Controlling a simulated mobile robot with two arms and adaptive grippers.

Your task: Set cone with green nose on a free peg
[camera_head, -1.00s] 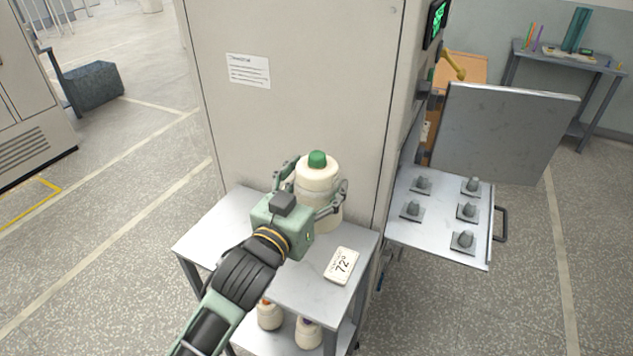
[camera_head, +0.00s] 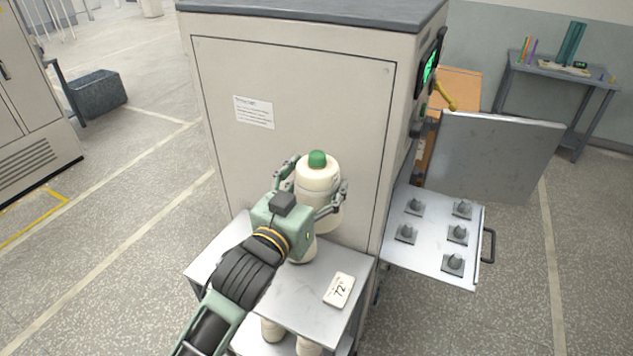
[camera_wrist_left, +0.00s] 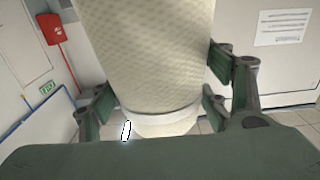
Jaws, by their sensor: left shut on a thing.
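The cream cone (camera_head: 319,181) with the green nose (camera_head: 317,159) is upright in my left gripper (camera_head: 318,187). The gripper is shut around its body, above the cart top. In the left wrist view the cone's patterned body (camera_wrist_left: 147,60) fills the middle, with finger links on both sides. The metal tray (camera_head: 426,262) extends from the cabinet's right side. It bears several grey pegs, such as the front one (camera_head: 453,262), all bare. The tray is well to the right of the gripper. My right gripper is not in view.
The cart (camera_head: 310,302) stands against the cabinet (camera_head: 290,85), with a "72" card (camera_head: 339,290) on top. A pale object (camera_head: 302,249) shows partly behind my gripper. Pale cones (camera_head: 272,331) stand on the lower shelf. A grey panel (camera_head: 498,155) rises behind the tray.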

